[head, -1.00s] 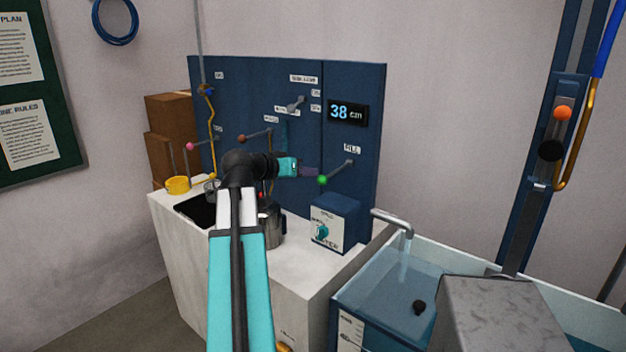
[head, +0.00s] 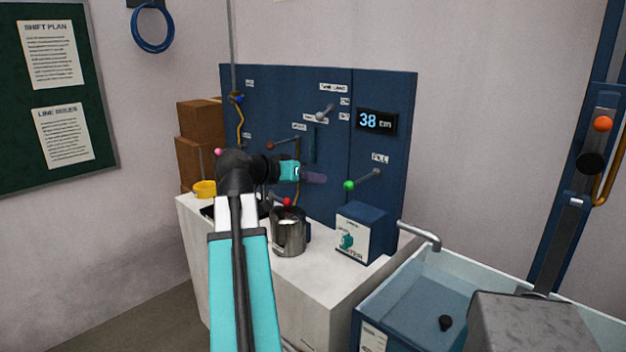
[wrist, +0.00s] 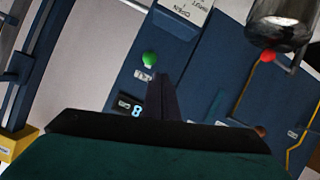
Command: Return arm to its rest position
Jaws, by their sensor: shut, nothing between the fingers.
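My arm (head: 240,285) reaches up from the bottom of the head view and bends at a black elbow joint. My gripper (head: 318,178) points right, in front of the blue panel (head: 385,90), between the red knob and the green knob (head: 349,185). In the wrist view my gripper (wrist: 162,95) shows its fingers together with nothing between them. It appears apart from the green knob (wrist: 149,59) and the panel.
A metal pot (head: 290,238) and a blue heater box (head: 362,232) stand on the white counter (head: 300,285). A tank (head: 420,285) with a tap (head: 420,235) is at right. A display (head: 376,121) reads 38 cm. A column with an orange knob (head: 602,124) stands far right.

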